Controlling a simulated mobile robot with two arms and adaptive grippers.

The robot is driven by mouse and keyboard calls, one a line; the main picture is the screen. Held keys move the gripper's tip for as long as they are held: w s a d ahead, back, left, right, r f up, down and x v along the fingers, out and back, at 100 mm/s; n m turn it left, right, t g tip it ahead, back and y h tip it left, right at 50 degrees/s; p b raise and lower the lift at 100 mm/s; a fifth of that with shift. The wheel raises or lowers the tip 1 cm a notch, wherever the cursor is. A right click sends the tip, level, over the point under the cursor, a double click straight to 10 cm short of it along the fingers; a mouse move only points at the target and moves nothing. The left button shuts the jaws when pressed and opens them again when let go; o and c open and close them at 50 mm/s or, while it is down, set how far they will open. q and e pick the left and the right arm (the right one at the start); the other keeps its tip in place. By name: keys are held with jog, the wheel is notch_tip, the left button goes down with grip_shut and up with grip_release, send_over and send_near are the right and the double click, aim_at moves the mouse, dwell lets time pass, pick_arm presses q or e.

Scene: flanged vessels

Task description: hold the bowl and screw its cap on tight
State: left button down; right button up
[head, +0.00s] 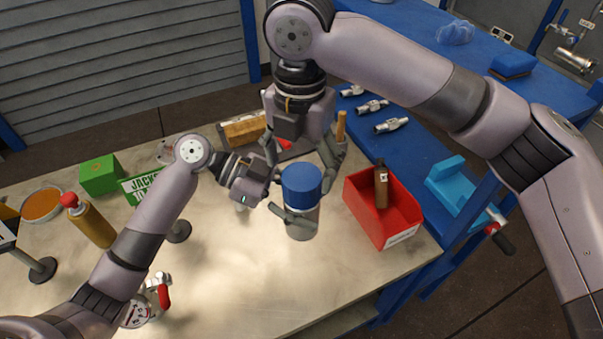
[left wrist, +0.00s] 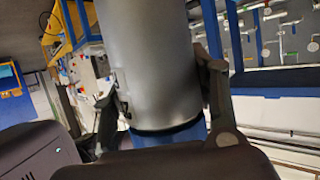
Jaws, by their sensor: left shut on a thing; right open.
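The bowl is a grey metal cylinder (head: 302,226), held upright above the table; it fills the middle of the left wrist view (left wrist: 158,65). Its blue cap (head: 301,184) sits on top, and a blue part shows beyond a dark rim in the left wrist view (left wrist: 172,136). I cannot tell how tightly the cap sits. My left gripper (head: 296,216) is shut on the grey body below the cap, with one finger on each side (left wrist: 163,95). My right gripper (head: 308,152) is open and empty, just behind and above the cap; its fingertips are partly hidden.
A red bin (head: 356,213) with a brown bottle (head: 381,187) stands right of the bowl. A green box (head: 100,175), a yellow bottle (head: 92,222) and an orange-topped dish (head: 42,204) are at left. A blue bench (head: 420,165) lies behind. The table front is mostly clear.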

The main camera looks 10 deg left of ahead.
aim_at(301, 175)
jog(key=shift+d, duration=0.15)
jog(key=shift+c, duration=0.3)
jog(key=n, duration=0.1)
jog(key=r+n, duration=0.1)
jog(key=n, duration=0.2)
jog(key=shift+w+r, duration=0.1)
jog(key=shift+r, duration=0.15)
jog(key=n, duration=0.2)
jog(key=r+n, duration=0.1)
jog(key=n, duration=0.1)
jog(key=r+n, duration=0.1)
jog(key=n, duration=0.1)
jog(key=shift+f, duration=0.1)
jog(key=shift+f, duration=4)
jog(key=shift+c, duration=0.4)
